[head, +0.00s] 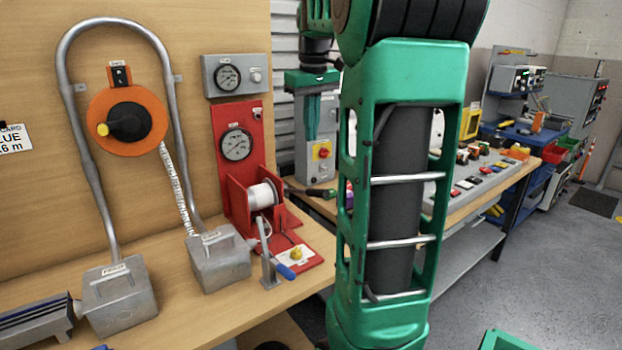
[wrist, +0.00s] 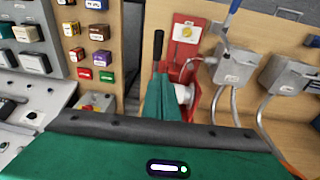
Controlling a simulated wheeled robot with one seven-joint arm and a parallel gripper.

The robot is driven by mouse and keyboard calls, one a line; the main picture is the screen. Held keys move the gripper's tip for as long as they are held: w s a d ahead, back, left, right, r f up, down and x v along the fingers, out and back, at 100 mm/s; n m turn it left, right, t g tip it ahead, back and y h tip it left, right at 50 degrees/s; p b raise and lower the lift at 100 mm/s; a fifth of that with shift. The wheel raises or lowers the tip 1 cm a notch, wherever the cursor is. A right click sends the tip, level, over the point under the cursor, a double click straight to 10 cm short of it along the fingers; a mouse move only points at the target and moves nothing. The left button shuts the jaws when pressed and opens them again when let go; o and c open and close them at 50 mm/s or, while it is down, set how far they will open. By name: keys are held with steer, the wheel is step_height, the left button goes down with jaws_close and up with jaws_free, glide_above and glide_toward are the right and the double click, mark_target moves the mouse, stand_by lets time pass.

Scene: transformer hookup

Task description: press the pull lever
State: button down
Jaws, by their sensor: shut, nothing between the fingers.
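A lever with a blue grip (head: 284,270) stands on a grey bracket at the front of the red winch stand (head: 238,150). Its blue grip also shows at the top of the wrist view (wrist: 233,12). A second, black handle (head: 320,192) sticks out to the right of the stand; it points upward in the wrist view (wrist: 158,45). I cannot read which one is labelled as the pull lever. My gripper (head: 311,136) is shut and empty, pointing down, above and behind the black handle. Its green fingers (wrist: 160,92) overlap the handle's lower end in the wrist view; contact cannot be told.
A white spool (head: 263,196) sits in the red stand. Two grey metal boxes (head: 120,296) (head: 219,262) with conduits stand to the left. A grey switch box (head: 322,152) is behind my gripper. A button panel (head: 475,185) lies to the right. My green arm hides the middle.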

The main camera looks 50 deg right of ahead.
glide_above(314, 190)
step_height(314, 190, down, 13)
steer(key=shift+a+r, duration=0.1)
steer(key=shift+s+f, duration=0.2)
steer(key=shift+f, duration=0.25)
stand_by(0.4)
